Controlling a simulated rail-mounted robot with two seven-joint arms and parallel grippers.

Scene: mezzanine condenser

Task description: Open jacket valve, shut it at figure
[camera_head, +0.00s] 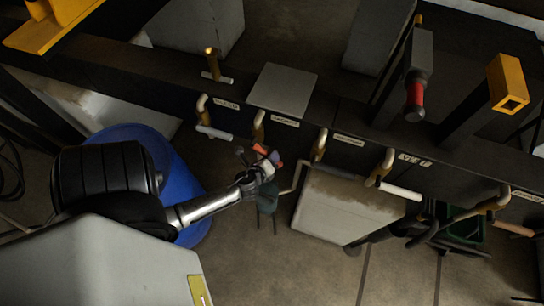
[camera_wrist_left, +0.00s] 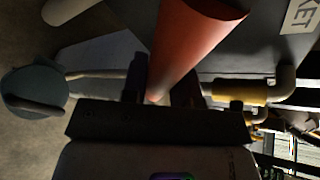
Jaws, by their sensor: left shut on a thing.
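The jacket valve has a red-orange lever (camera_wrist_left: 190,45), with a brass body (camera_wrist_left: 240,92) on a pale pipe beside it in the left wrist view. A plate ending in "KET" (camera_wrist_left: 302,15) sits at the upper right there. My left gripper (camera_head: 268,162) is shut on the red lever, part of which also shows in the head view (camera_head: 261,148). The jaws hide the lever's near end. In the head view the valve's pipe (camera_head: 258,122) drops from the dark beam. No readable figure shows. My right gripper is not in view.
Other pipes with levers hang along the dark beam (camera_head: 340,130), including ones with white levers (camera_head: 400,190). A blue drum (camera_head: 195,205) stands beside my left arm.

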